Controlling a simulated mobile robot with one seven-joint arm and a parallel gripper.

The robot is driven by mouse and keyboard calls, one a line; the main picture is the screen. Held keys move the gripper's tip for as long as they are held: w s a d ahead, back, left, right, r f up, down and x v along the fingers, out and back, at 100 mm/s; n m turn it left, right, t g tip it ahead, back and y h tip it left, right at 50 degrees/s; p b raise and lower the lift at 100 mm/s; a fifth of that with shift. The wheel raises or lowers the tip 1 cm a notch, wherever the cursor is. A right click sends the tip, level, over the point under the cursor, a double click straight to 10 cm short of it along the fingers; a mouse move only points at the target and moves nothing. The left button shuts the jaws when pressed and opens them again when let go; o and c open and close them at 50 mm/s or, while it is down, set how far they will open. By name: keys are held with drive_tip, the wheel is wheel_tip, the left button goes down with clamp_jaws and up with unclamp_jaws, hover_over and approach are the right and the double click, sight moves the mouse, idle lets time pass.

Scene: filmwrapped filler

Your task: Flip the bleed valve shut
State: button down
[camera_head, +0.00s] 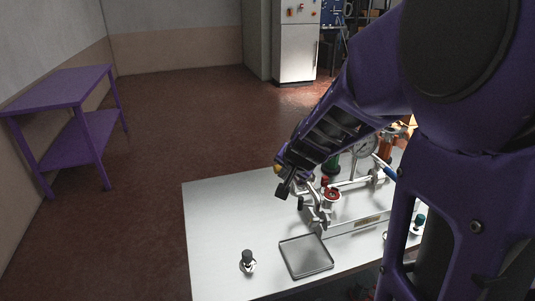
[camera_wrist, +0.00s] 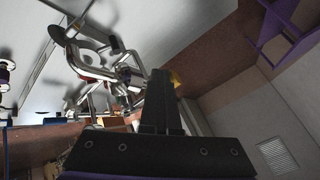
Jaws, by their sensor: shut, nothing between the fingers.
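A silver pipe assembly (camera_head: 345,185) with valve fittings stands on the white table, and it fills the upper left of the wrist view (camera_wrist: 95,65). It carries a round gauge (camera_head: 364,146), a red round part (camera_head: 331,194) and a blue handle (camera_head: 390,172). I cannot tell which fitting is the bleed valve or how its lever is set. My gripper (camera_head: 283,190) is shut and empty, above the table just left of the pipe fittings. In the wrist view its dark fingers (camera_wrist: 158,100) are together, beside the silver pipes. My arm hides part of the assembly's right side.
The white table (camera_head: 220,222) is clear on its left side. A shallow grey tray (camera_head: 306,258) lies near the front, with a black-topped part (camera_head: 247,258) left of it. A green-topped part (camera_head: 419,221) stands at right. A purple side table (camera_head: 62,88) is far left.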

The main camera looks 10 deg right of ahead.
drive_tip(key=shift+w+a, duration=0.25)
drive_tip(key=shift+w, duration=0.05)
drive_tip(key=shift+w+a+r, duration=0.1)
drive_tip(key=shift+w+r, duration=0.05)
drive_tip(key=shift+r, duration=0.05)
idle(0.4)
